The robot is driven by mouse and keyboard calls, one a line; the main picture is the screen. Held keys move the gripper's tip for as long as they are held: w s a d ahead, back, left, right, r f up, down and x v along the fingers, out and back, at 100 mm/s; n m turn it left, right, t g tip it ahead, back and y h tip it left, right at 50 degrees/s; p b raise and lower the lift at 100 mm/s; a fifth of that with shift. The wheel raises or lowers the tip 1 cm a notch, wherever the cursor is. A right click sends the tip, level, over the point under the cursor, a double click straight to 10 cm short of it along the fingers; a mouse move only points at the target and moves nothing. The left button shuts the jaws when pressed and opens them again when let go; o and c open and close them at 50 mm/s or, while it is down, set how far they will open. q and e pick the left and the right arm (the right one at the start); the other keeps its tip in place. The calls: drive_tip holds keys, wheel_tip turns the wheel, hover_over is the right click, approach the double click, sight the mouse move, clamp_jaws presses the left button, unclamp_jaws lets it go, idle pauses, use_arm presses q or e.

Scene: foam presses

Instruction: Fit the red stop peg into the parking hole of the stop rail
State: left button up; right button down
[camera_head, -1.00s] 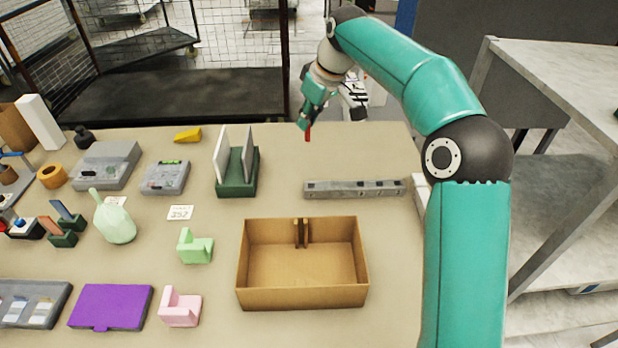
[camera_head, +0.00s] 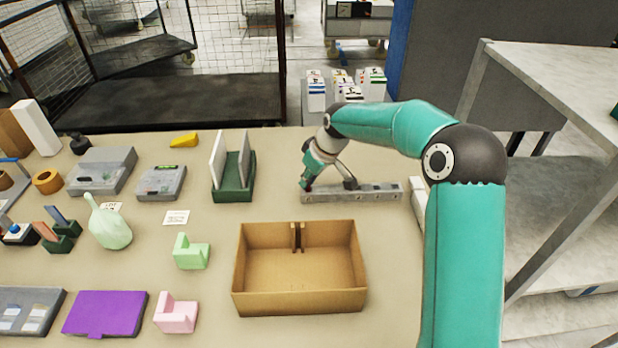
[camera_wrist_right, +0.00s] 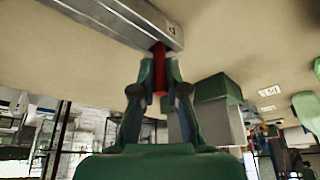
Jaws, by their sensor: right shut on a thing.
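The grey stop rail (camera_head: 365,192) lies on the bench behind the cardboard box. My right gripper (camera_head: 306,186) is at the rail's left end. It is shut on the red stop peg (camera_head: 309,188), of which only a small bit shows in the head view. In the right wrist view the red peg (camera_wrist_right: 159,62) stands between the fingertips (camera_wrist_right: 160,80), with its far end meeting the end of the rail (camera_wrist_right: 125,22). I cannot tell whether the peg is in the hole or only against the rail. The hole is hidden. My left gripper is not in view.
An open cardboard box (camera_head: 300,305) stands in front of the rail. A green rack (camera_head: 233,190) with upright plates stands left of the gripper. A white object (camera_head: 418,200) is near the rail's right end. Bare bench lies between the rack and the rail.

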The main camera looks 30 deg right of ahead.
drive_tip(key=shift+f, duration=0.2)
drive_tip(key=c, duration=1.2)
unclamp_jaws()
drive_tip(key=shift+r, duration=0.1)
drive_tip(key=shift+r, duration=0.1)
drive_tip(key=shift+r, duration=0.3)
drive_tip(key=p+v, duration=0.5)
drive_tip(key=v, duration=0.6)
drive_tip(key=shift+s, duration=0.35)
